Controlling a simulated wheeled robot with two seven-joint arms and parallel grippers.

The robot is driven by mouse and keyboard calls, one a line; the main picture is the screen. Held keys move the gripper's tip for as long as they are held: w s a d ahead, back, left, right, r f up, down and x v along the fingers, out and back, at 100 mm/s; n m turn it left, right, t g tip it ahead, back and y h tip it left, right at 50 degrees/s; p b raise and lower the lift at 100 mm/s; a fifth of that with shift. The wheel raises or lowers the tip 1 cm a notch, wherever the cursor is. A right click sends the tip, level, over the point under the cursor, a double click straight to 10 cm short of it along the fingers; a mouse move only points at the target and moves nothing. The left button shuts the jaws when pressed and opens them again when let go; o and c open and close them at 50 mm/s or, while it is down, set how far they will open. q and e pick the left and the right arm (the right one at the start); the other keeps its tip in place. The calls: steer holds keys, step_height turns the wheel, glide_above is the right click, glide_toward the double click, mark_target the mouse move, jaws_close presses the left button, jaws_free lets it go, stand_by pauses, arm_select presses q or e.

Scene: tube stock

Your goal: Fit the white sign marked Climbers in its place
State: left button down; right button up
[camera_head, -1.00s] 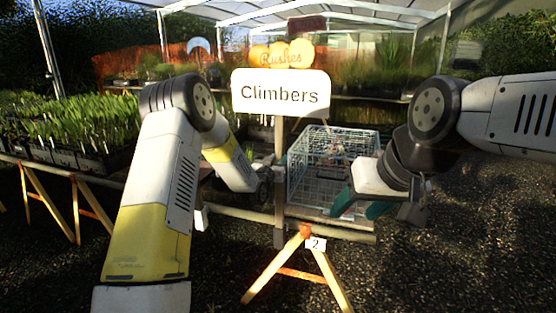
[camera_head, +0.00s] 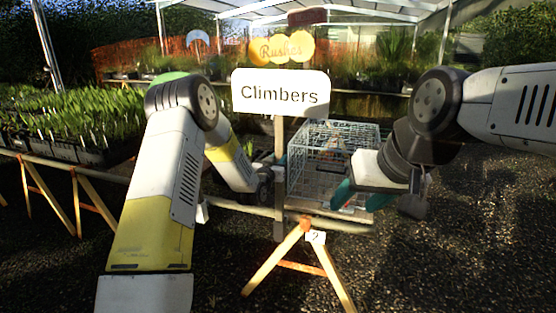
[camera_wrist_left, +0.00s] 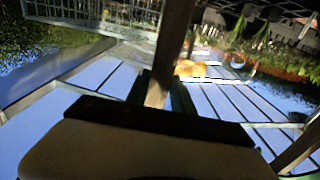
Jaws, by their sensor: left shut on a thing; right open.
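The white sign marked Climbers (camera_head: 281,93) stands upright in the middle of the head view, on a wooden stake (camera_head: 279,134). My left gripper (camera_head: 277,183) is shut on the stake well below the sign board. In the left wrist view the stake (camera_wrist_left: 174,45) passes between my left gripper's two dark fingers (camera_wrist_left: 161,92). The stake's lower end (camera_head: 279,232) shows in front of a horizontal rail; I cannot tell whether it touches. My right gripper (camera_head: 352,193) is open, with teal fingers, in front of a wire crate (camera_head: 335,138), holding nothing I can see.
A wooden trestle (camera_head: 284,257) with a tag marked 2 (camera_head: 316,237) stands below the rail (camera_head: 340,223). An orange sign marked Rushes (camera_head: 280,49) shows behind the white sign. Planted trays (camera_head: 70,148) fill a bench at left. Open gravel (camera_head: 450,260) lies at the right.

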arm_select(q)
steer(key=shift+f, duration=2)
steer(key=c, duration=1)
jaws_free()
steer(key=shift+f, duration=0.15)
